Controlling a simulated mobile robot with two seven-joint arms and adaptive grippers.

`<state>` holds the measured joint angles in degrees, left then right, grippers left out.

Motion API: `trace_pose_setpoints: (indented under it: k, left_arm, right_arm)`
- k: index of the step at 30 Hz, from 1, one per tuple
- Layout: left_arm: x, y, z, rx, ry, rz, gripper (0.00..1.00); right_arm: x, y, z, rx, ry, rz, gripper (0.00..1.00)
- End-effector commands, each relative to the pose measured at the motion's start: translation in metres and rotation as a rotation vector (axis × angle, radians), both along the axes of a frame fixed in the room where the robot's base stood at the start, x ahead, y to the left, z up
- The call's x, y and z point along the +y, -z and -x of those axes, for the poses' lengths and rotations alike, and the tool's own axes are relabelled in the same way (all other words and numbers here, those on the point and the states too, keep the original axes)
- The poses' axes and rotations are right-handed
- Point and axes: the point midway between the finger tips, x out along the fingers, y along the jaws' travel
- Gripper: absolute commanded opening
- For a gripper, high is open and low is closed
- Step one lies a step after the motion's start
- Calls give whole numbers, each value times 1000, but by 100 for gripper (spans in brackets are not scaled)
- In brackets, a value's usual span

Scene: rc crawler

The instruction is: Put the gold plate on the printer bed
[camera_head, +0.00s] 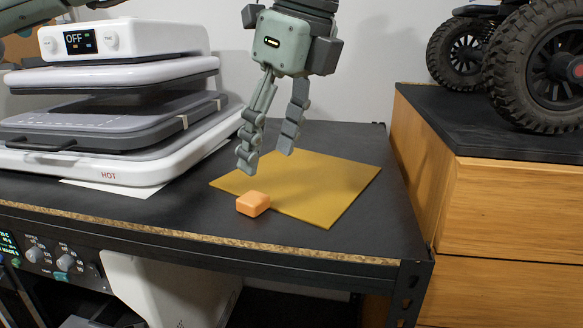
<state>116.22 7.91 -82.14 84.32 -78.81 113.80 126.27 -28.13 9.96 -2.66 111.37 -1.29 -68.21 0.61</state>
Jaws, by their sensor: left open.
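The gold plate (328,190), a thin flat square, lies on the black shelf top. My left gripper (267,154) points down over the plate's back left part. Its two fingers are apart with nothing between them. I cannot tell whether the fingertips touch the plate. An orange block (252,204) with rounded edges sits at the plate's front left edge. I cannot make out a printer bed for certain in this view. My right gripper is not in view.
A white heat press (150,72) with an "OFF" display and a "HOT" label stands on the left. A wooden cabinet (490,200) rises on the right, with a large-wheeled vehicle (540,75) on top. The shelf's front edge (200,236) is close to the block.

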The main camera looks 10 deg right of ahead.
Motion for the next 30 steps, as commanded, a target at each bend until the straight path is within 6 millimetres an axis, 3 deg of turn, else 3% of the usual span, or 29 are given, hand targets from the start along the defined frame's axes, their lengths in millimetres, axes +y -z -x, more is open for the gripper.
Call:
trace_pose_setpoints:
  k: [11,21,27,30]
  left_arm:
    - [9,30,-6,2,2,0,57]
    - [23,71,-15,2,1,0,57]
    - [23,73,-15,0,1,0,57]
    - [23,73,-15,1,1,1,46]
  right_arm:
    - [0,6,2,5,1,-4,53]
    - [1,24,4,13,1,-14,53]
    - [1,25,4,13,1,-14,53]
    - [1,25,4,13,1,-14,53]
